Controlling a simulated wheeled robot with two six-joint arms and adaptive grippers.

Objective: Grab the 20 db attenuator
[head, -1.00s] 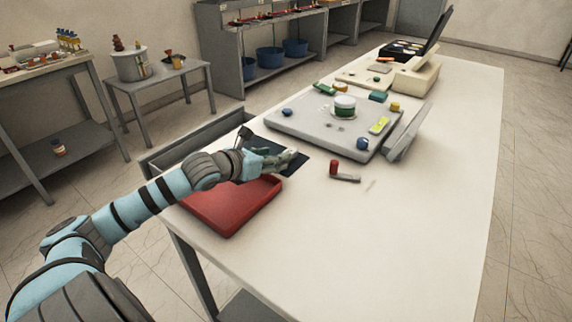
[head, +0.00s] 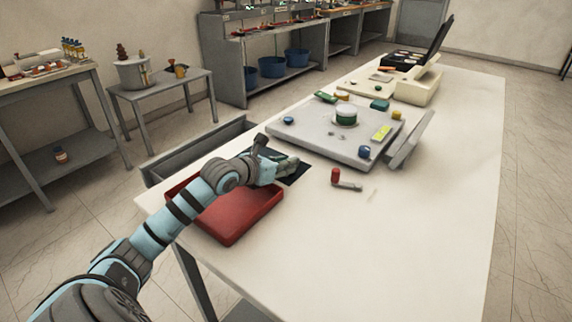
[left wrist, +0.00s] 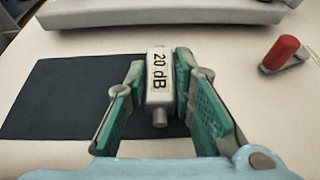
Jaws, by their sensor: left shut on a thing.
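The 20 dB attenuator (left wrist: 159,75) is a small pale block with a "20 dB" label and a metal stub at its near end. In the left wrist view it sits between the green-padded fingers of my left gripper (left wrist: 158,90), which is shut on it. In the head view my left gripper (head: 288,166) is over the dark mat (head: 298,174), near the red tray; the attenuator is too small to make out there. The dark mat also shows below the fingers in the left wrist view (left wrist: 60,95). My right gripper is not in view.
A red tray (head: 238,218) lies at the table's left edge, under my left arm. A grey panel device (head: 318,133) stands behind the mat. A red-handled part (head: 337,177) lies to the right, also in the left wrist view (left wrist: 281,54). The white table (head: 420,215) is clear at right.

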